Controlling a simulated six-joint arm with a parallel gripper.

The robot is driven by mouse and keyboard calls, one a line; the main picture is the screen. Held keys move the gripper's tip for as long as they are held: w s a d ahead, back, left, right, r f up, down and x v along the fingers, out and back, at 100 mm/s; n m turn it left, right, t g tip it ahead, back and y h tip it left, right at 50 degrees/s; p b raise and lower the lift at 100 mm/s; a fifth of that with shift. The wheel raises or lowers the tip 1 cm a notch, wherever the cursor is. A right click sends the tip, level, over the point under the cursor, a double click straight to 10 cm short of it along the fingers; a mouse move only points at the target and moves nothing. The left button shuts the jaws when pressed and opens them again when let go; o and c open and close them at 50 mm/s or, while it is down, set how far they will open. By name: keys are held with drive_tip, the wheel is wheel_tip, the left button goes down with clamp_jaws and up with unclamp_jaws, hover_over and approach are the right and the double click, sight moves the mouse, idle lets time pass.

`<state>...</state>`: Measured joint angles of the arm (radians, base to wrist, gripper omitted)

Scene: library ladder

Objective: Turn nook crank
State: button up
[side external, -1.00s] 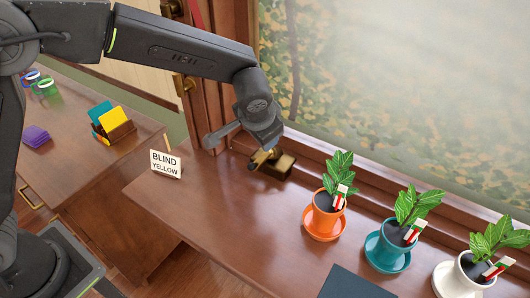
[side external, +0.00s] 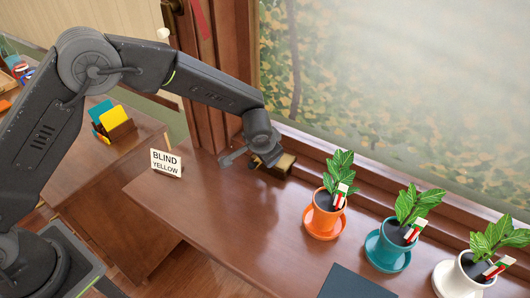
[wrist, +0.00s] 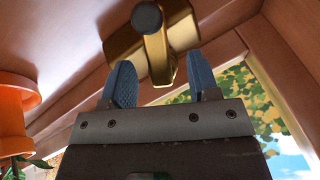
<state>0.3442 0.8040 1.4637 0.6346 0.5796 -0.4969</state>
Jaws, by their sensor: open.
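The nook crank is a brass box (side external: 284,166) on the wood ledge at the foot of the window frame. In the wrist view its brass housing (wrist: 122,45) carries a crank arm (wrist: 157,62) with a dark round knob (wrist: 147,17). My gripper (wrist: 160,74) is open, with one blue-grey finger on each side of the lower crank arm. I cannot tell whether either finger touches it. In the side view my gripper (side external: 257,160) is low at the crank and hides part of it. A white sign (side external: 166,163) reading "BLIND YELLOW" stands to the left.
Plants in orange (side external: 324,215), teal (side external: 390,248) and white (side external: 468,274) pots stand right of the crank along the window. A dark flat item (side external: 352,284) lies at the front edge. A card holder (side external: 118,128) sits on the left desk. The ledge's middle is clear.

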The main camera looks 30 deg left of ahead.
drive_tip(key=shift+w+f, duration=0.1)
drive_tip(key=shift+f, duration=0.05)
drive_tip(key=c, duration=0.9)
drive_tip(key=shift+m, duration=0.3)
